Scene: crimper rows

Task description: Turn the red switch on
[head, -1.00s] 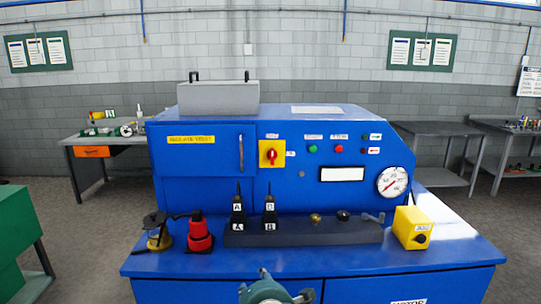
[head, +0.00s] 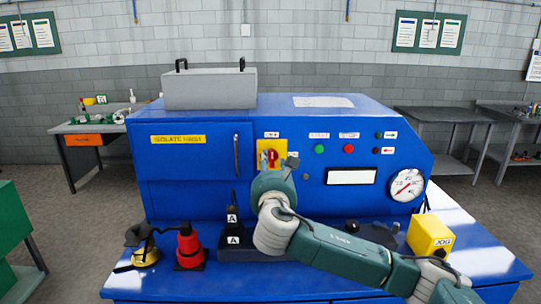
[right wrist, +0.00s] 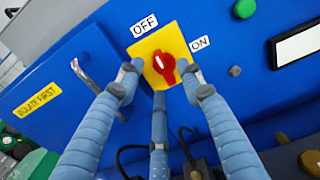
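The red switch (head: 268,156) is a red rotary knob on a yellow plate (head: 262,146) on the front of the blue machine. In the right wrist view the knob (right wrist: 164,66) shows in full, with an OFF label (right wrist: 144,25) at its upper left and an ON label (right wrist: 200,43) at its right. My right gripper (right wrist: 160,73) is open, its fingers spread around the knob. Contact with the knob is not clear. In the head view my right gripper (head: 280,162) partly covers the switch. My left gripper is not in view.
Green (head: 319,149) and red (head: 348,149) buttons sit right of the switch. A pressure gauge (head: 406,185) and a yellow JOG box (head: 429,237) are at the right.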

